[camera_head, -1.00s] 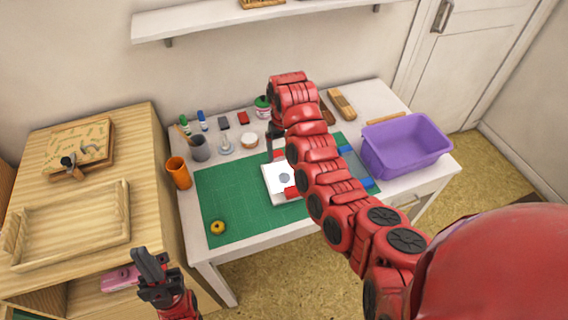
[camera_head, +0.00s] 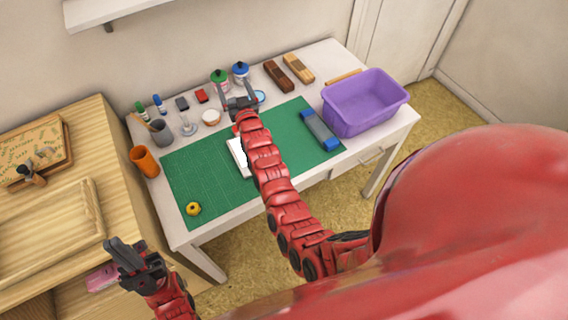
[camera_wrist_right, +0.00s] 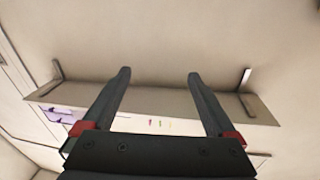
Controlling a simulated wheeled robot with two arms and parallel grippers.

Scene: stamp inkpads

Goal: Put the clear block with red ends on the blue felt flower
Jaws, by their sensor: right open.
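A white pad (camera_head: 236,152) lies on the green mat, mostly hidden behind my right arm. The clear block with red ends and the blue felt flower cannot be made out now; a small red patch at the pad's far edge may be a block end or my arm. My right gripper (camera_head: 238,93) is open and empty, above the back of the table beyond the pad. In the right wrist view its spread fingers (camera_wrist_right: 158,76) have only wall and shelf behind them. My left gripper (camera_head: 125,252) is at lower left, off the white table; its opening is unclear.
A grey block with blue ends (camera_head: 319,130) lies on the mat (camera_head: 205,180). A yellow ring (camera_head: 193,209) is at its front left. A purple bin (camera_head: 362,112) stands right, an orange cup (camera_head: 145,162) left. Bottles and brushes line the back.

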